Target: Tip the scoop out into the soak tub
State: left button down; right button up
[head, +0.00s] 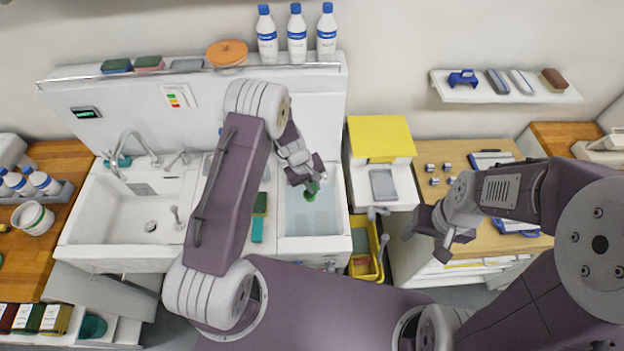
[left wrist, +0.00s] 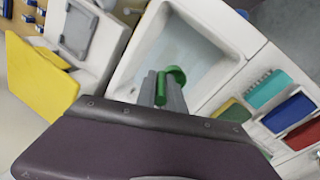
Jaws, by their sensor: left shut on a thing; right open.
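The green scoop (head: 311,196) is held by my left gripper (head: 308,186), which is shut on it. The scoop is over the soak tub (head: 341,222), a white rectangular basin with pale water in it. The left wrist view shows the scoop (left wrist: 177,74) between the fingers (left wrist: 161,92), with the soak tub (left wrist: 131,80) behind it. I cannot tell what is in the scoop or how far it is tilted. My right gripper (head: 430,238) is open and empty, in front of the wooden worktop.
A white sink (head: 100,213) with a tap is on the left. A yellow bin (head: 377,250) is by the tub's right side. A yellow-topped white unit (head: 381,136) is to the right. Three white bottles (head: 297,35) stand on the ledge behind. My left arm hides part of the counter.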

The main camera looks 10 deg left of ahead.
pick_arm(q)
jog(key=shift+w+d+r+g+y+p, duration=0.15)
jog(key=shift+d+y+p, duration=0.15)
jog(key=shift+p, duration=0.65)
jog(key=shift+s+d+r+g+y+p, duration=0.1)
jog(key=shift+d+g+y+p, duration=0.15)
jog(key=shift+p, duration=0.7)
jog(key=shift+w+f+y+p, duration=0.1)
jog(key=shift+w+y+p, duration=0.05)
jog(key=shift+y+p, duration=0.15)
jog(key=shift+w+d+f+y+b, duration=0.2)
jog(key=shift+d+f+y+b, duration=0.15)
jog(key=shift+d+y, duration=0.1)
jog(key=shift+a, duration=0.15)
